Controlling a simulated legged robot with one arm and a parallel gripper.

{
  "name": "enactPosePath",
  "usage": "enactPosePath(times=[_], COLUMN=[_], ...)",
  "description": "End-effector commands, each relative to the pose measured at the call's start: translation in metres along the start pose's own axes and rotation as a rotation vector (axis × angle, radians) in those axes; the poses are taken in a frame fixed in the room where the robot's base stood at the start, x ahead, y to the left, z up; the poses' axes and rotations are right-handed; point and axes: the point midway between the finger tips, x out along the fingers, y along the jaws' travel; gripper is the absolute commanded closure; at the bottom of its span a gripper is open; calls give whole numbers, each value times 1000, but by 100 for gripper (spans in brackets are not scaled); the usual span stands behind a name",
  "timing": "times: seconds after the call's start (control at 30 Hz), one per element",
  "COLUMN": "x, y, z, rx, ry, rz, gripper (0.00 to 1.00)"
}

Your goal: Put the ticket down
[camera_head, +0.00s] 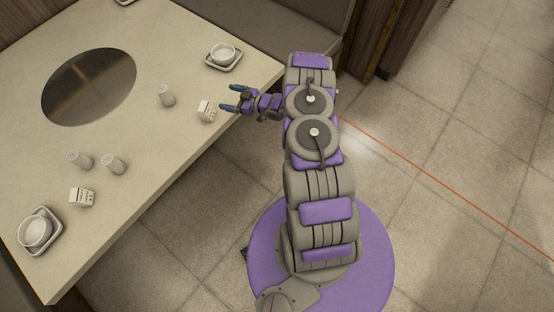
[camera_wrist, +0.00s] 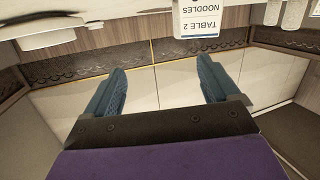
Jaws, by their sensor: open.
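A small white ticket block (camera_head: 206,110) with dark print stands on the table (camera_head: 150,165) near its right edge. In the wrist view, a ticket (camera_wrist: 198,18) reading "TABLE 2 NOODLES" upside down shows at the top edge, cut off by the frame. It appears to be the same one. A second white ticket block (camera_head: 82,197) stands on the table toward the front left. My gripper (camera_head: 232,98) is open near the table's right edge, just right of the nearer ticket. In the wrist view, the gap between my fingers (camera_wrist: 162,70) is empty, and the ticket lies beyond the fingertips.
A pale shaker (camera_head: 166,96) stands left of the nearer ticket; two more (camera_head: 80,160) (camera_head: 113,163) stand near the second. Trays with bowls sit at the right corner (camera_head: 222,58) and front left (camera_head: 38,232). A dark round plate (camera_head: 89,86) is set in the tabletop.

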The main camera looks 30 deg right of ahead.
Motion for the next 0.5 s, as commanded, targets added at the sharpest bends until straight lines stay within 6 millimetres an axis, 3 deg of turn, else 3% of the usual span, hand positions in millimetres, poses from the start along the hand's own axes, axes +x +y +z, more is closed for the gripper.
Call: enactPosePath(times=[0.03, 0.23, 0.5], x=[7, 17, 2], y=[11, 46, 69], z=[-17, -63, -129], rx=[-22, -66, -73], ry=[-36, -218, -452], rz=[20, 122, 258], gripper=[11, 11, 11])
